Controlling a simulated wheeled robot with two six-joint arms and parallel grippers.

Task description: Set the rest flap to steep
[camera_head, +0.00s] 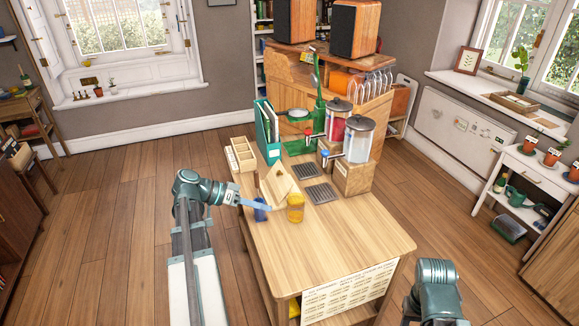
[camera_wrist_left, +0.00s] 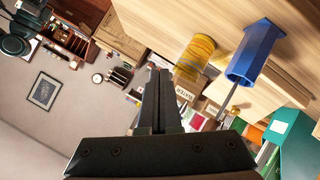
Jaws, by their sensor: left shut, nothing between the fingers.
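The wooden rest (camera_head: 277,181) stands on the near table, a slanted pale panel beside the teal file holder. I cannot tell its exact flap angle. My left gripper (camera_head: 267,208) is just in front of it, beside a blue cup (camera_head: 260,215) and left of a yellow jar (camera_head: 295,208). In the left wrist view its fingers (camera_wrist_left: 162,75) are shut and empty. The blue cup (camera_wrist_left: 250,55) and yellow jar (camera_wrist_left: 195,55) show beyond them, apart from the fingertips. My right arm enters at the lower right of the head view, its fingers out of view.
Two drink dispensers (camera_head: 355,138) stand behind the rest to the right, near dark grates (camera_head: 321,193). A teal file holder (camera_head: 268,135) and a wooden compartment tray (camera_head: 241,154) stand left. The table's near part (camera_head: 325,243) is clear.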

